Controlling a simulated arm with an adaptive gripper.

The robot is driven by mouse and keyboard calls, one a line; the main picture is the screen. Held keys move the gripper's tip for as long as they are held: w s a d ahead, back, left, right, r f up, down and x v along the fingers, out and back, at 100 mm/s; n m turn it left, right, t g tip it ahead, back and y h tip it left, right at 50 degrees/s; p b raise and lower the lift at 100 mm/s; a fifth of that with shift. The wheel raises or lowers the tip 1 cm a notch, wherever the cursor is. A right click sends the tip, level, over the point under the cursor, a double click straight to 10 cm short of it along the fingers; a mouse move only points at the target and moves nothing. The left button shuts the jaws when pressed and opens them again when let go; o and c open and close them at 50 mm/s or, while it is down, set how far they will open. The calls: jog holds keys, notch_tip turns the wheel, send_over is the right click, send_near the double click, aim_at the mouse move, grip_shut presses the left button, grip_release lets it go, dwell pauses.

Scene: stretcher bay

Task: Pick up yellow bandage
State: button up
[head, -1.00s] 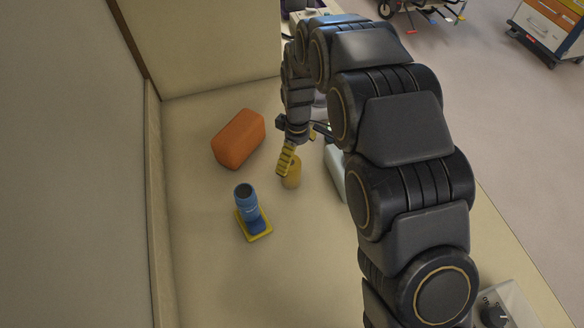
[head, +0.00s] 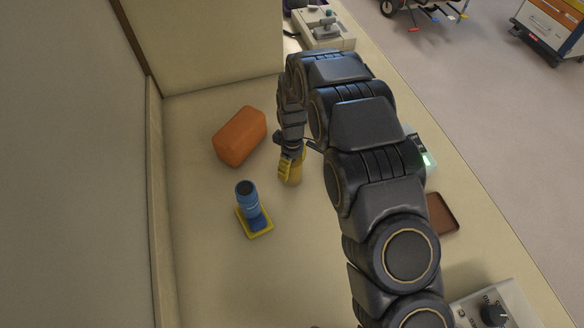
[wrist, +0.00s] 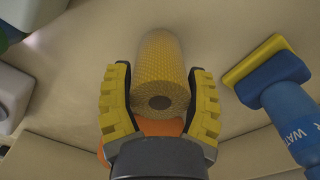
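The yellow bandage (head: 295,174) is a short textured roll standing on the counter. In the wrist view the bandage (wrist: 161,62) lies between my two yellow-padded fingers, with its round end and dark core facing the camera. My gripper (head: 287,170) is down at the roll in the head view. In the wrist view my gripper (wrist: 160,72) looks open, with one finger on each side of the roll and narrow gaps at the tips. Firm contact cannot be made out.
An orange pouch (head: 240,137) lies behind to the left. A brown tray (head: 442,213) and a grey device with a knob (head: 497,305) are on the right. The front left counter is clear.

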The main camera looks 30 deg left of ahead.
jog(key=shift+c, duration=1.3)
